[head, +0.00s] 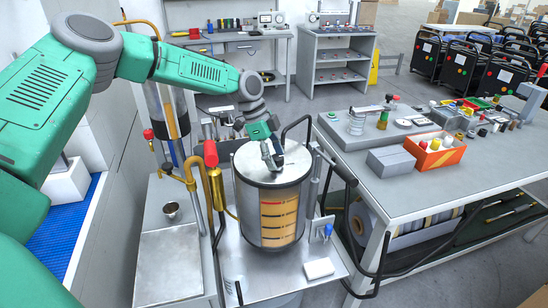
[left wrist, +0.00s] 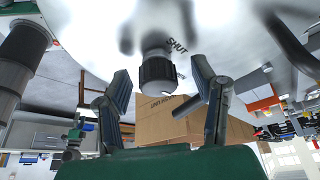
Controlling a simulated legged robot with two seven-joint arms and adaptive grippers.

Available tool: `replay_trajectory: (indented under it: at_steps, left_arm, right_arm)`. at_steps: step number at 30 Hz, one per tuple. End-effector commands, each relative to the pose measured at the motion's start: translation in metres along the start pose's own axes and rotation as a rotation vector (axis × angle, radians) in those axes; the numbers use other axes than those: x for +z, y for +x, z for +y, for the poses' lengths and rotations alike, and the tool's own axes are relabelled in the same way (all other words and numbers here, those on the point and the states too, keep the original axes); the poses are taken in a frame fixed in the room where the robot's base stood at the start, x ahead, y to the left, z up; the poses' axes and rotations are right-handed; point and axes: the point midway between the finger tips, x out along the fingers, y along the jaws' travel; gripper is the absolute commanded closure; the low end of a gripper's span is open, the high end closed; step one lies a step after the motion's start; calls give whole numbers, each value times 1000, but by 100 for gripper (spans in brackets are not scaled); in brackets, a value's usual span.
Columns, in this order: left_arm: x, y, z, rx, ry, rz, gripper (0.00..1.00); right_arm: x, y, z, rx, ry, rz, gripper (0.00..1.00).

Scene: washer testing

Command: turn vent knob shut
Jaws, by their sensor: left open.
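The vent knob (left wrist: 158,72) is dark and ribbed with a pale end, and it stands on the silvery lid (left wrist: 90,25) of the tank. The printed word SHUT shows beside the knob. My left gripper (left wrist: 162,88) is open, with one finger on each side of the knob in the picture and gaps between. No contact shows. In the head view my left gripper (head: 272,158) is above the lid of the cylindrical tank (head: 243,212) and hides the knob. My right gripper is not in view.
Black curved handles (head: 295,128) rise beside the tank. A brass pipe with a red cap (head: 210,153) stands at its left. At right is a table with an orange box (head: 434,150) and a grey box (head: 391,162).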

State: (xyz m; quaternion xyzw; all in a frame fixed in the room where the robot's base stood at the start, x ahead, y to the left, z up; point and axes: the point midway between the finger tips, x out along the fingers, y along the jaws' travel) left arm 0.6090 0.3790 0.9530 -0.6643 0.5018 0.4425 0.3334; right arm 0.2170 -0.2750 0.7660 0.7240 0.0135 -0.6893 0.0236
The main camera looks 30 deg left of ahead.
Motion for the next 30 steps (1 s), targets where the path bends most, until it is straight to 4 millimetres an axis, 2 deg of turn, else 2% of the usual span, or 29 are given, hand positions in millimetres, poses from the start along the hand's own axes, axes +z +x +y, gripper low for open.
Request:
replay_trajectory:
  at_steps: [8,11,12,13,23,30]
  left_arm:
    - [4,2,-1,2,0,3,47]
    - [6,2,-1,2,0,4,79]
    - [6,2,-1,2,-1,4,93]
    - [7,2,-1,3,-1,4,96]
    - [9,1,-2,-10,-27,-3,96]
    - [9,-1,-1,-55,-137,-3,96]
  right_arm:
    - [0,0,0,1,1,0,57]
    - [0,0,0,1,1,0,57]
    - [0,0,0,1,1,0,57]
    - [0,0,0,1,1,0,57]
    - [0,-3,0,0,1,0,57]
    - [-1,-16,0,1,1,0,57]
